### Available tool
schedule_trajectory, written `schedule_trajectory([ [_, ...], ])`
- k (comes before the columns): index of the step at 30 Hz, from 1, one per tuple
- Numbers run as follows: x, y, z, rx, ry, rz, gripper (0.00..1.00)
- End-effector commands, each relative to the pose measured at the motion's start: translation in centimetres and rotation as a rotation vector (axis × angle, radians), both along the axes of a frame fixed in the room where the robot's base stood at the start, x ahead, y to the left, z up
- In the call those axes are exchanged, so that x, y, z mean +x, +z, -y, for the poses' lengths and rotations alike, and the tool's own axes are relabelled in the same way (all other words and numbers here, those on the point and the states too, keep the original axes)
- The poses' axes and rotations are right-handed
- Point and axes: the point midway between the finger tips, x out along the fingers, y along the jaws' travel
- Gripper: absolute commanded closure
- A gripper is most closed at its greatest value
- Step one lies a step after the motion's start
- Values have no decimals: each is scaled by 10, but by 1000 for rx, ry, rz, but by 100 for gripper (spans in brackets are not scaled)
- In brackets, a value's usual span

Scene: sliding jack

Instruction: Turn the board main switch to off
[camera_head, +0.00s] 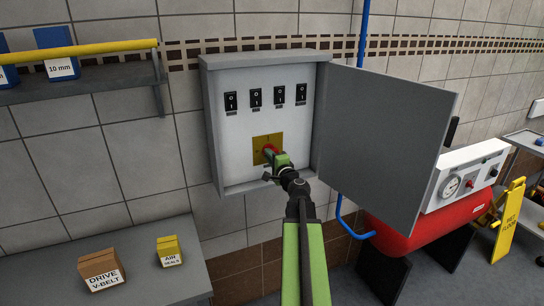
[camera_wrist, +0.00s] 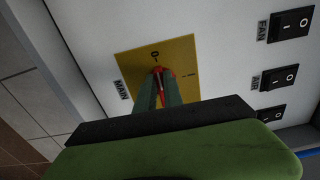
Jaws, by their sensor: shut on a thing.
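The main switch is a red handle (camera_head: 269,148) on a yellow plate (camera_head: 259,141) low in the open grey board. In the wrist view the red handle (camera_wrist: 158,71) shows between my fingertips, with the MAIN label beside the plate. Its visible red end points toward the "0" mark, and the "I" mark lies off to its right there. My gripper (camera_head: 274,154) is shut on the handle, and the fingers hide most of it.
Black rocker switches (camera_head: 254,98) sit in a row above the plate. The board's grey door (camera_head: 385,130) stands open to the right of my arm. A red compressor (camera_head: 410,220) stands right, and a shelf (camera_head: 95,78) and bench with boxes are left.

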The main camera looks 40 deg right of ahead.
Motion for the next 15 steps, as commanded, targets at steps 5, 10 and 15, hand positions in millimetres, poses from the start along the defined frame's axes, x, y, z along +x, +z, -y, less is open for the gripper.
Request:
schedule_trajectory([
  [5,-2,-2,1,-26,-3,-12,100],
  [10,-1,-2,1,-32,-3,-15,100],
  [15,-1,-2,1,-32,-3,-15,100],
])
